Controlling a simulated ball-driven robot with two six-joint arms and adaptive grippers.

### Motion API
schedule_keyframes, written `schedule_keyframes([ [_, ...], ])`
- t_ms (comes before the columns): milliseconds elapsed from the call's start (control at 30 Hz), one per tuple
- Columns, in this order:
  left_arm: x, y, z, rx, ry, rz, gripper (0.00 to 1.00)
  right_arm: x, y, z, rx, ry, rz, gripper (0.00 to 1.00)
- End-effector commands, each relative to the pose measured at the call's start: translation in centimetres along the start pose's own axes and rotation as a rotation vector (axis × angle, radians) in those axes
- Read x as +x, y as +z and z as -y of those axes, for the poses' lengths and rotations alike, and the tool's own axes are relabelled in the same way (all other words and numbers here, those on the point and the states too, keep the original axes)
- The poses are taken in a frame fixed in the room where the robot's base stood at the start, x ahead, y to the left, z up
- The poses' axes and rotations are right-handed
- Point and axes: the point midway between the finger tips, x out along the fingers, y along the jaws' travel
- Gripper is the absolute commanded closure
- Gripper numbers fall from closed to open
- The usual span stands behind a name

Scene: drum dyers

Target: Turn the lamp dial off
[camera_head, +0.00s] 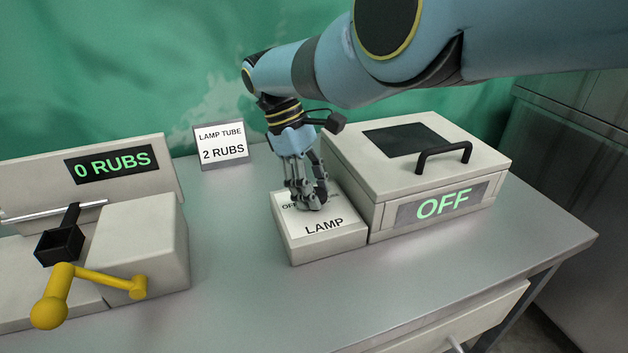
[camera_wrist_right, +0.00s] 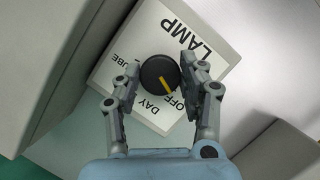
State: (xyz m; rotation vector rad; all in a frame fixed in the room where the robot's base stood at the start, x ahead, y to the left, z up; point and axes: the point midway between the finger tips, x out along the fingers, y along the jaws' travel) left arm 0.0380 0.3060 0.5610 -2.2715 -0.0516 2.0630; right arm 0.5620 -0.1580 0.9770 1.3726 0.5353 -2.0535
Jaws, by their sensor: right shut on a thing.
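The lamp dial (camera_wrist_right: 157,70) is a round black knob with a yellow pointer line, on a white plate marked LAMP, DAY, OFF and TUBE. In the right wrist view the pointer points toward the OFF label. The dial sits on the pale lamp control box (camera_head: 330,240) in the head view, where the fingers largely hide it. My right gripper (camera_head: 308,203) comes down from above and is shut on the dial, one finger on each side. The display (camera_head: 443,204) on the lidded box to the right reads OFF in green. My left gripper is not in view.
The lidded box (camera_head: 480,162) with a black handle stands right beside the lamp control box. A sign (camera_head: 221,147) reading LAMP TUBE, 2 RUBS stands behind. At left is a machine (camera_head: 145,240) with a yellow crank and a 0 RUBS display. The grey table (camera_head: 240,275) is clear in front.

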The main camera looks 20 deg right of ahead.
Motion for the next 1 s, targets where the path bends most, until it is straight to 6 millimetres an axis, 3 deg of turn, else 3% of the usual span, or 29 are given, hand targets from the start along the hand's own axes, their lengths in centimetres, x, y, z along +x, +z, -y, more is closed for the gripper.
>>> schedule_keyframes([
  [733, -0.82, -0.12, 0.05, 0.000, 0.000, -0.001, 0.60, 0.12, -0.06, 0.12, -0.086, 0.033, 0.000, 0.91],
  [767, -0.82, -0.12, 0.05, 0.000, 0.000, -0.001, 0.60, 0.12, -0.06, 0.12, -0.086, 0.033, 0.000, 0.58],
  [933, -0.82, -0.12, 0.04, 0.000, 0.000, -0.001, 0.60, 0.09, -0.05, 0.10, -0.085, 0.033, 0.000, 0.36],
  [1000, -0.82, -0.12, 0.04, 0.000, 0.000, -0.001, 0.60, 0.07, -0.05, 0.08, -0.085, 0.034, 0.000, 0.36],
])
